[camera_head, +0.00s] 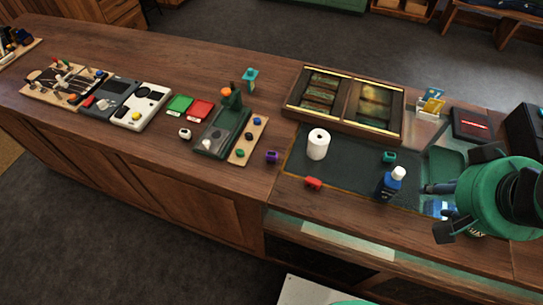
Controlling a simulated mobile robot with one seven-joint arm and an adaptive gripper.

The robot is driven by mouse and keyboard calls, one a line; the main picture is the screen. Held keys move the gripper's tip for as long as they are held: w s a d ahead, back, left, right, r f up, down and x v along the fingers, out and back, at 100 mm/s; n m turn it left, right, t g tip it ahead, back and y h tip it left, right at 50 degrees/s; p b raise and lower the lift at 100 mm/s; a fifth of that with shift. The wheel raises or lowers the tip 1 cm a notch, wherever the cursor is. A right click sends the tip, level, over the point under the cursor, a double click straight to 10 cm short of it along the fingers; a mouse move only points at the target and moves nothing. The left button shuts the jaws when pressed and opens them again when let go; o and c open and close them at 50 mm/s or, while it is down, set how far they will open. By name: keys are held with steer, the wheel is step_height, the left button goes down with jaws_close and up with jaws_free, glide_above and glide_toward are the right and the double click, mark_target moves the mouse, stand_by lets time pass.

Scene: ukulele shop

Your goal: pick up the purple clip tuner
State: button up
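A small purple clip tuner (272,157) lies on the wooden counter, left of the dark mat's left edge and just right of a light wooden strip with several small knobs. It is in plain view, with nothing covering it. My green and dark arm end is at the right edge of the head view, over the right part of the counter. It is well to the right of the purple tuner and apart from it. Dark parts stick out around it, but I cannot make out the fingertips or whether they are open or shut.
A red clip (313,183), a white roll (318,144), a teal clip (389,157) and a blue bottle (389,184) stand between the tuner and my arm. A framed wooden case (345,103) lies behind. The counter in front of the tuner is clear.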

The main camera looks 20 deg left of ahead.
steer(key=shift+o, duration=1)
steer(key=w+a+n+p, duration=1.1)
steer(key=a+n, duration=0.4)
steer(key=n, duration=0.4)
steer(key=s+a+f+n+p, duration=0.1)
steer(key=a+f+n+p, duration=0.1)
steer(key=a+n, duration=0.4)
steer(key=s+a+f+n+p, duration=0.2)
steer(key=a+n, duration=0.4)
steer(key=a, duration=0.3)
steer(key=s+a+f+n+g+p, duration=0.1)
steer(key=a+f+n+p, duration=0.2)
steer(key=a+n, duration=0.3)
steer(key=shift+s+a+f+n+y+p, duration=0.3)
steer(key=shift+a+f+n+p, duration=0.1)
steer(key=shift+a+p, duration=0.45)
